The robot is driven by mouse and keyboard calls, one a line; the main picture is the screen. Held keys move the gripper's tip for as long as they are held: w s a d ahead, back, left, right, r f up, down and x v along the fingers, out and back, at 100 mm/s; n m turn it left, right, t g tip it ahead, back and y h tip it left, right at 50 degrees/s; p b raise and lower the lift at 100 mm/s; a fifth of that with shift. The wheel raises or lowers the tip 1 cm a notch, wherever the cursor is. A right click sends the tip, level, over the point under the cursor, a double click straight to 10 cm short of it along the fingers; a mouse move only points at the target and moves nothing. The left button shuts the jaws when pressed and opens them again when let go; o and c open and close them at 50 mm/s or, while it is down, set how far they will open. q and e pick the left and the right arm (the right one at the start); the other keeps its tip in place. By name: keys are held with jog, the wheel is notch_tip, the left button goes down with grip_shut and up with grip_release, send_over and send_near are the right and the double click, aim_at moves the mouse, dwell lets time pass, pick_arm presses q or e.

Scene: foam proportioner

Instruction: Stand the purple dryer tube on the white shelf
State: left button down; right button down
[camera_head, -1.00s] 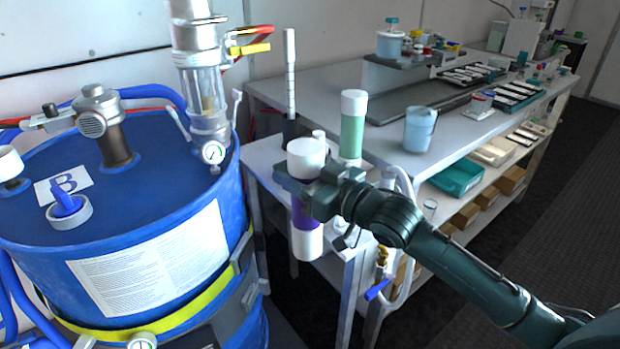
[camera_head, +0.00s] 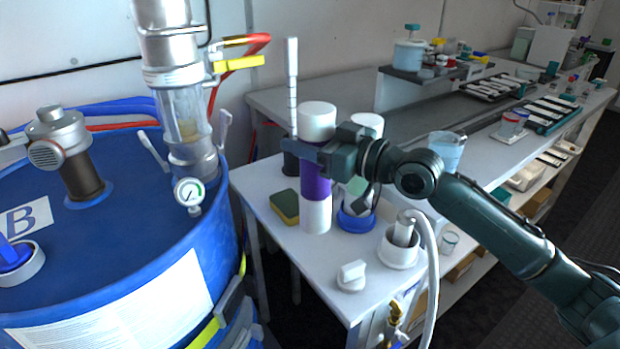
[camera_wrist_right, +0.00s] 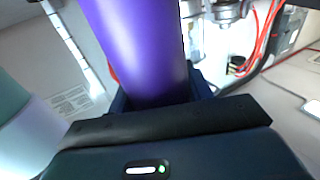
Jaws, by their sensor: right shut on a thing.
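The purple dryer tube (camera_head: 316,186), with white ends, stands upright in the grasp of my right gripper (camera_head: 314,154). The gripper is shut around its upper part. The tube is over the white shelf (camera_head: 322,257); whether its lower end touches the surface I cannot tell. In the right wrist view the purple tube (camera_wrist_right: 140,45) rises between the jaws. A green tube with a white cap (camera_head: 366,124) stands close behind on the right, in a blue base (camera_head: 356,220), partly hidden by my right gripper. My left gripper is not in view.
A yellow-green sponge (camera_head: 285,206) lies left of the tube. A white cup with a hose (camera_head: 398,250) and a white stopper (camera_head: 351,276) sit to the right and in front. A blue drum (camera_head: 130,245) stands left. Free room lies at the shelf's front left.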

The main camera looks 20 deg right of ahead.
aim_at(310, 170)
notch_tip(310, 170, down, 6)
jog(key=shift+r+b, duration=0.1)
jog(key=shift+b, duration=0.35)
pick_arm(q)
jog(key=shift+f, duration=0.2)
pick_arm(e)
jog(key=c, duration=0.6)
grip_release()
jog(key=shift+s+d, duration=0.15)
jog(key=shift+d, duration=0.05)
pick_arm(q)
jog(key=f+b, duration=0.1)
jog(key=b, duration=0.2)
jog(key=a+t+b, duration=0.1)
jog(key=b, duration=0.3)
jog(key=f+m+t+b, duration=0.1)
jog(key=b, duration=0.3)
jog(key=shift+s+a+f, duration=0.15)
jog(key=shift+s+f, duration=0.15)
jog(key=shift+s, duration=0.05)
pick_arm(e)
jog(key=v, duration=1.1)
jog(key=shift+s+d, duration=0.1)
jog(key=shift+s, duration=0.1)
